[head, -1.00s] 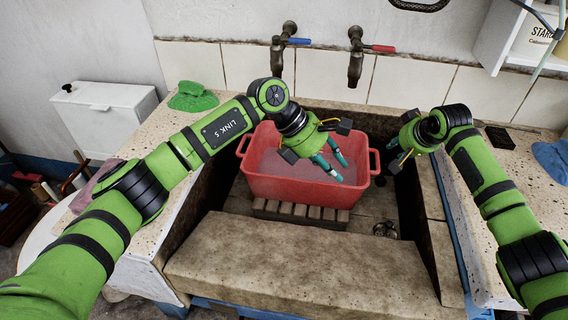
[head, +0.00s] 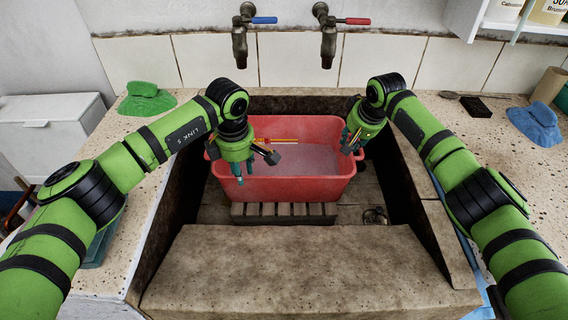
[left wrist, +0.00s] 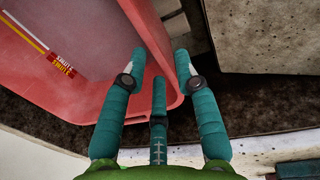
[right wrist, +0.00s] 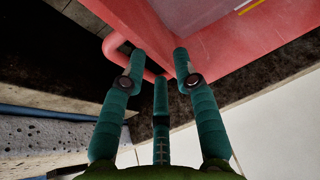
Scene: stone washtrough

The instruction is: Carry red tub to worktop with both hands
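The red tub (head: 290,188) sits in the stone trough and holds greyish water. My left gripper (head: 238,178) is open at the tub's left end, with its fingers pointing down. In the left wrist view its spread fingers (left wrist: 160,68) are over a corner of the tub's wall (left wrist: 98,85), with no grip on it. My right gripper (head: 352,143) is at the tub's right end. In the right wrist view its fingers (right wrist: 162,65) are spread close to the tub's looped handle (right wrist: 112,42). Whether any finger touches the tub I cannot tell.
The tub stands by a slatted wooden rack (head: 284,212) inside the trough. Two taps, blue-handled (head: 243,40) and red-handled (head: 328,38), hang above. A green cloth (head: 145,100) lies on the left worktop (head: 118,128). A blue cloth (head: 535,124) lies on the right worktop.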

